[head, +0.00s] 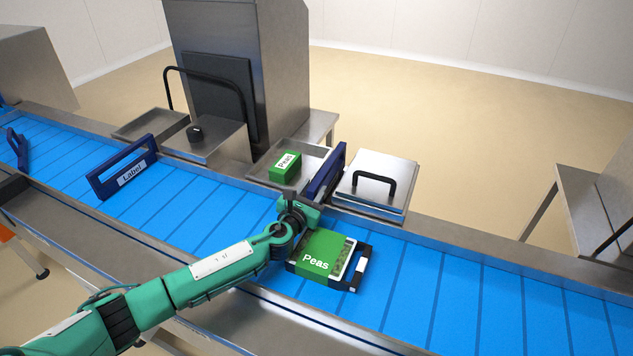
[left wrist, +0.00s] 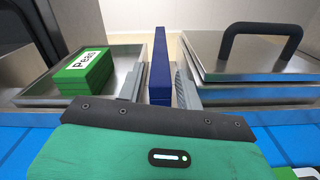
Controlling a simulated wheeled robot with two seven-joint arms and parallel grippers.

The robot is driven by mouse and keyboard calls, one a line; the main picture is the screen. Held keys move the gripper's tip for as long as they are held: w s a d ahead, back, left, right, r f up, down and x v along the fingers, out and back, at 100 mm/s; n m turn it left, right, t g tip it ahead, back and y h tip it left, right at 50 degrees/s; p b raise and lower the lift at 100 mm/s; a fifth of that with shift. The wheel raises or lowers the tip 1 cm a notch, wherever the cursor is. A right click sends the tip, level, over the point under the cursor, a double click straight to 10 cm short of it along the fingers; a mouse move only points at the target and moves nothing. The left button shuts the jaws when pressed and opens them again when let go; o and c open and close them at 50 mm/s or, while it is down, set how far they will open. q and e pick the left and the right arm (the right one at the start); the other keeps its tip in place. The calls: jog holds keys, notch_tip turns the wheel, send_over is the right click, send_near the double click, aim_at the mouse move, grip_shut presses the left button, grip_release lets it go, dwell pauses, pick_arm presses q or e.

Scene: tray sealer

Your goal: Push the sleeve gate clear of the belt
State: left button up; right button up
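A dark blue gate (head: 326,172), which I take for the sleeve gate, stands at the belt's far edge, with no readable label. It points away from the belt (head: 450,290), between an open metal tray and a lidded metal box. In the left wrist view the gate (left wrist: 160,65) shows nearly end-on between my left gripper's fingers. My left gripper (head: 298,205) is low over the belt's far side, at the gate's near end. Its fingers (left wrist: 160,88) are parted, one on each side of the gate; I cannot tell whether they touch it. My right gripper is out of view.
A food tray in a green Peas sleeve (head: 322,252) sits on the belt beside my left gripper. A green Peas box (head: 286,167) lies in the open metal tray (head: 262,158). The lidded box (head: 378,165) has a black handle. A blue Label gate (head: 122,172) crosses the belt upstream left.

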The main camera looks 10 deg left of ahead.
pick_arm(q)
jog(key=shift+w+d, duration=0.15)
jog(key=shift+w, duration=0.6)
jog(key=shift+w+d, duration=0.15)
jog(key=shift+w, duration=0.55)
grip_shut()
